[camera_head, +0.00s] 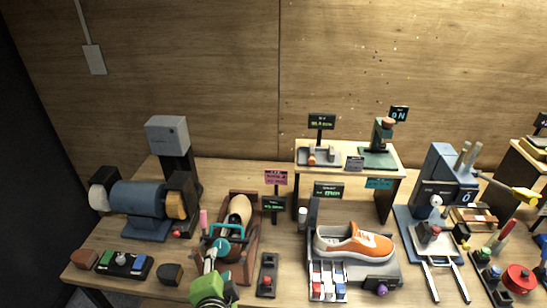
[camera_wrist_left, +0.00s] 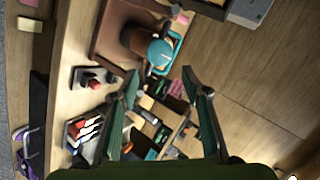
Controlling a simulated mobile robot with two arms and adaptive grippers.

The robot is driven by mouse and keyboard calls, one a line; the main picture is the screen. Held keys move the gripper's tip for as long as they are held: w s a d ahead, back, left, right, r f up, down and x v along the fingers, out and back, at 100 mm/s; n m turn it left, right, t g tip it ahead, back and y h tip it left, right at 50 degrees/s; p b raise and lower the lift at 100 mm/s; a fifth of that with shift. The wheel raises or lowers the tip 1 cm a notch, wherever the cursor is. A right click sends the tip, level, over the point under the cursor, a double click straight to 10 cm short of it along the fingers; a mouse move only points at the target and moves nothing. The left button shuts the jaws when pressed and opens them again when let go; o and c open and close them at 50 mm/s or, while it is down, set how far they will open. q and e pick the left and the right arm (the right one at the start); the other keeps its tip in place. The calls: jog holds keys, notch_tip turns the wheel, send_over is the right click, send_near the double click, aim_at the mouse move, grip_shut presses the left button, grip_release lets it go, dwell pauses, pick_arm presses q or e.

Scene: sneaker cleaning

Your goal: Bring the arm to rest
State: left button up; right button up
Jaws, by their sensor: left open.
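My left gripper (camera_head: 211,258), with a green body, is low in the head view, in front of the wooden stand (camera_head: 251,262) with a tan shoe form and a teal clamp (camera_head: 228,231). In the left wrist view its two green fingers (camera_wrist_left: 162,75) are spread apart with nothing held between them. The stand's teal part (camera_wrist_left: 160,52) shows beyond the fingertips there. An orange and white sneaker (camera_head: 368,244) rests on a grey station to the right of the gripper, apart from it. My right gripper is not in view.
A blue grinder (camera_head: 138,198) stands at the left of the wooden table. A red-button box (camera_head: 267,279) and a rack of small bottles (camera_head: 327,288) sit near the front. A raised shelf (camera_head: 384,195) stands behind the sneaker, and a blue press (camera_head: 440,170) stands at right.

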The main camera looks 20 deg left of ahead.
pick_arm(q)
jog(key=shift+s, duration=0.1)
jog(key=s+d+f+n+g+h, duration=0.3)
jog(key=s+d+g, duration=0.1)
jog(key=s, duration=0.4)
jog(key=s+d+f+n+g+h, duration=0.3)
jog(key=s+f, duration=0.1)
jog(key=s, duration=0.4)
notch_tip(320, 180, down, 34)
jog(key=s+g+b, duration=0.1)
jog(key=s+b, duration=0.1)
jog(key=b, duration=0.6)
jog(key=s+a+f+b, duration=0.1)
jog(key=s+f+b, duration=0.2)
jog(key=s+f, duration=0.5)
jog(key=s+a+f+g+b, duration=0.1)
jog(key=s+a+f+b, duration=0.1)
jog(key=s+f, duration=0.6)
notch_tip(320, 180, down, 6)
jog(key=shift+s+f+g+y+b, duration=0.1)
jog(key=shift+s+g+y+b, duration=0.25)
jog(key=shift+b, duration=0.25)
